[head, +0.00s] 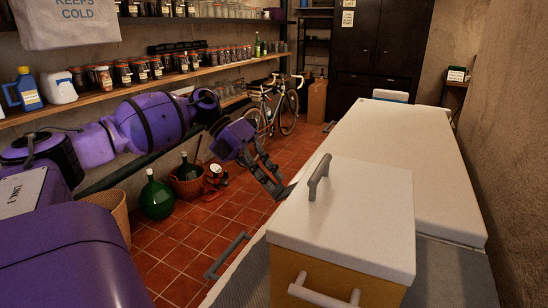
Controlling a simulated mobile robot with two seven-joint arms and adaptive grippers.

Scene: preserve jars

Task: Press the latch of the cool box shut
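The yellow box with a white lid (360,215), which looks like the cool box, stands at the lower right in the head view. Its lid lies flat and looks closed. A dark grey handle (319,176) stands up at the lid's left edge, and a pale bar (324,295) crosses the front. I cannot tell which part is the latch. My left gripper (280,188) points down just left of the lid, apart from the grey handle. Its fingers look close together, but their gap is unclear. My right gripper is not in view.
A long white top (400,150) extends behind the box, near the right wall. A grey bar (227,257) sticks out at the lower left of the box. Jar shelves line the left wall.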

